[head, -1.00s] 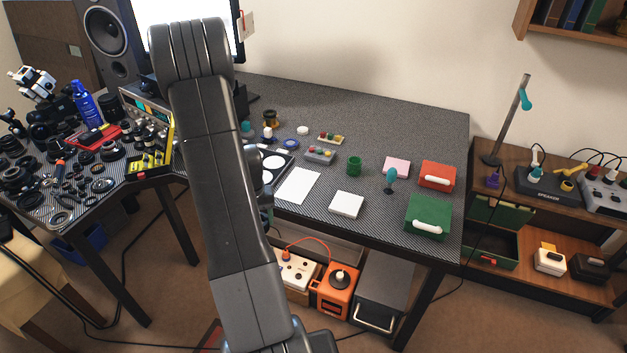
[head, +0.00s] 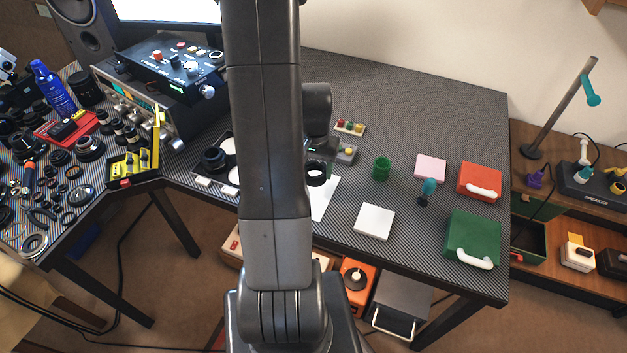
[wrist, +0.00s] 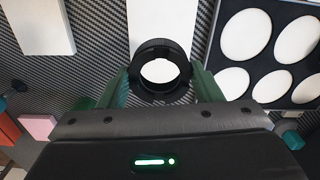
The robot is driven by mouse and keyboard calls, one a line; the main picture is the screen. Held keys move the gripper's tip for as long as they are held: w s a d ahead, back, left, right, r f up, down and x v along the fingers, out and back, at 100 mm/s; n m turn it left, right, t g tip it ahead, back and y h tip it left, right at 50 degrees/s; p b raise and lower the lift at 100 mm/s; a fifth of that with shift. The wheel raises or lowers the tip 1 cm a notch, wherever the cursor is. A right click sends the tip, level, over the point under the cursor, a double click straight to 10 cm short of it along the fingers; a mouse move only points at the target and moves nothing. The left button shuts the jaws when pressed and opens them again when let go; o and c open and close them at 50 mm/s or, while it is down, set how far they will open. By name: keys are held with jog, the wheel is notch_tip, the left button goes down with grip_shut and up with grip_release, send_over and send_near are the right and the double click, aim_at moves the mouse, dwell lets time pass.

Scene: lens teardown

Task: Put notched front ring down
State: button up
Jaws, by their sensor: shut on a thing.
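The notched front ring is a black ring (wrist: 160,49) with small lugs on its rim, seen nearly face on in the wrist view. My gripper (wrist: 160,84) is shut on it, with a green finger on each side. In the head view the ring (head: 316,180) shows just right of my arm, above the desk by the white sheet (head: 324,201). In the wrist view the white sheet (wrist: 163,17) shows beyond and through the ring. I cannot tell the exact height of the ring. My arm hides most of the gripper in the head view.
A dark tray with white round pads (wrist: 239,36) lies right of the ring in the wrist view. A black lens part (head: 213,158) stands at the tray. A white box (head: 374,221), a green cup (head: 381,168) and a green case (head: 472,238) stand to the right on the desk.

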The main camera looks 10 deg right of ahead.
jog(key=shift+f, duration=3.2)
jog(key=shift+f, duration=0.2)
jog(key=o, duration=1.2)
jog(key=shift+r, duration=0.1)
jog(key=shift+c, duration=0.2)
notch_tip(320, 180, up, 12)
jog(key=shift+r, duration=0.15)
